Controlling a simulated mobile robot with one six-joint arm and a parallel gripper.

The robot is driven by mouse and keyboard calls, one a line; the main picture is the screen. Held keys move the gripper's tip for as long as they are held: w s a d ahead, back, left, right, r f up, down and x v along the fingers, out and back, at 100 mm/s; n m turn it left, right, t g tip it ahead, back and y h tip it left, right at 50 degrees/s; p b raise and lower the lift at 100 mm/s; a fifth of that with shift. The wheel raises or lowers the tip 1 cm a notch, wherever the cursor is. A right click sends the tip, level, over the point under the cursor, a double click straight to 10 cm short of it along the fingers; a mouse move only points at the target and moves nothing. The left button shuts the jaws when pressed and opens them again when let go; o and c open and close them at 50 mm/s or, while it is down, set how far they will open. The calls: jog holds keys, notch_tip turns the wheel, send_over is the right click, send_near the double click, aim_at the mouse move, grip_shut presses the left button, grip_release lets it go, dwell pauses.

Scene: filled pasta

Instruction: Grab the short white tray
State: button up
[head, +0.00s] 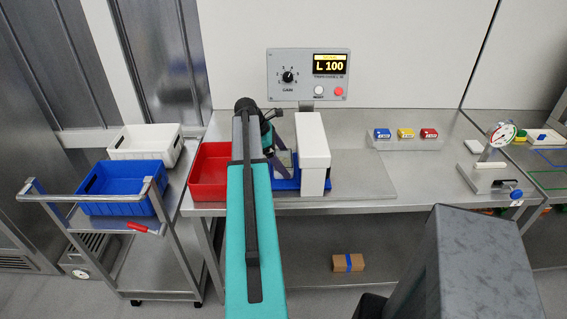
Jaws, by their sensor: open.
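A white tray (146,142) with low walls stands at the back of the wheeled cart on the left, behind a blue tray (122,187). It looks empty, and its lower front is partly hidden by the blue tray. My gripper (277,148) is at the far end of my teal arm, over the steel bench and to the right of the white tray, well apart from it. The gripper is open, and my arm partly hides it. I see nothing held in it.
A red tray (208,173) stands on the bench beside my arm. A white-topped device (312,143) stands close right of my gripper, below a control panel (308,75). The cart's rail (92,197) runs in front of the blue tray. A red marker (143,228) lies on the cart.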

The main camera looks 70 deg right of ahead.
jog(key=c, duration=0.9)
jog(key=shift+o, duration=0.3)
jog(key=shift+r, duration=0.15)
notch_tip(320, 180, up, 28)
jog(key=b, duration=0.3)
